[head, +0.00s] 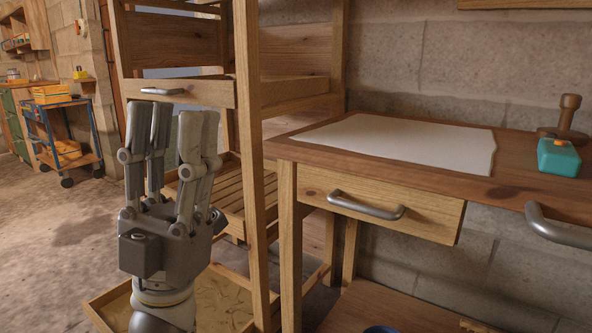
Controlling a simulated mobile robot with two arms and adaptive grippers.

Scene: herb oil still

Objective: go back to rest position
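My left gripper (174,115) is raised at the left of the head view with its grey fingers pointing up. The fingers stand apart with a gap between them, and I see nothing held in it. It shows in front of the wooden rack (248,150); I cannot tell how far from the rack it is. My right gripper is not in view.
A wooden table (291,147) at right carries a white sheet (400,140), a teal box (558,157) and a wooden-handled tool (568,115). A shallow tray (110,308) lies low behind my arm. A blue cart (65,130) stands at far left beyond open floor.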

